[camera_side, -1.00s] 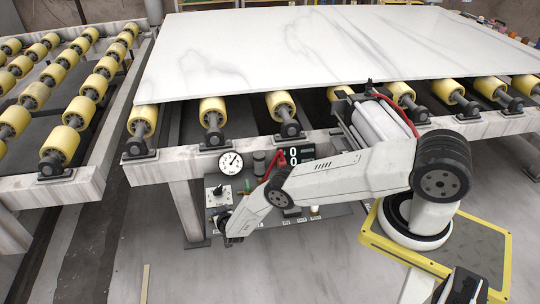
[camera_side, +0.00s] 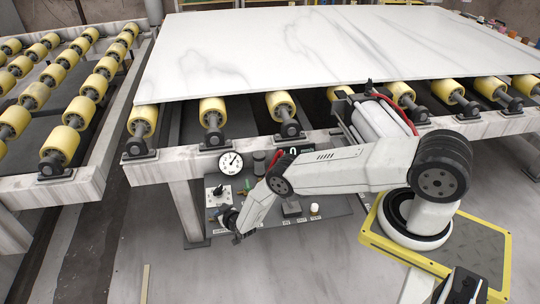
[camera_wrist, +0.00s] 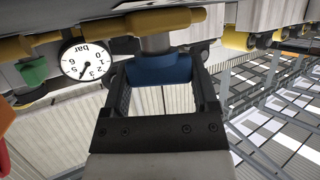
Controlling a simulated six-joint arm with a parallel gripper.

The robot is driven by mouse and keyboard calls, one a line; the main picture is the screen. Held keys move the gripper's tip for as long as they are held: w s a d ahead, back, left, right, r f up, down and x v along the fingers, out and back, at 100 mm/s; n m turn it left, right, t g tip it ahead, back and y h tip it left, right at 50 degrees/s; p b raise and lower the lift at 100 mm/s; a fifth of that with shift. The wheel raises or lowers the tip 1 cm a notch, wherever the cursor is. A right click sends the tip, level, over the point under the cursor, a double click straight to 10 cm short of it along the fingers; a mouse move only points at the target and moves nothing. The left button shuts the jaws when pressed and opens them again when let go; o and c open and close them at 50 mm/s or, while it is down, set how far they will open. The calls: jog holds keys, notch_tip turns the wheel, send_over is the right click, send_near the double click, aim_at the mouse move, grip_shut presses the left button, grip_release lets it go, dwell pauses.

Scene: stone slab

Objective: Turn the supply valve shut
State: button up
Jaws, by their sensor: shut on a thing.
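The blue valve knob (camera_wrist: 160,70) sits on a grey stem in the wrist view. My gripper (camera_wrist: 160,88) has one dark finger on each side of it and is shut on it. In the side view my gripper (camera_side: 228,217) is at the lower left of the control panel, below the white switch box. The knob is mostly hidden there by my wrist, and any label on it cannot be read. A round pressure gauge (camera_wrist: 86,60) marked bar is beside the knob in the wrist view; it also shows in the side view (camera_side: 231,162).
A green lever (camera_side: 246,188) and a switch box (camera_side: 217,197) are close to my gripper. A white button (camera_side: 315,210) is farther right on the panel. The roller frame (camera_side: 200,165) with a marble slab (camera_side: 330,50) is above.

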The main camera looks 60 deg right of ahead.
jog(key=shift+w+r+n+y, duration=0.1)
jog(key=shift+n+y, duration=0.7)
jog(key=shift+y, duration=0.2)
jog(key=o, duration=1.1)
jog(key=shift+s, duration=0.3)
jog(key=shift+v, duration=3.65)
jog(key=shift+s, duration=0.1)
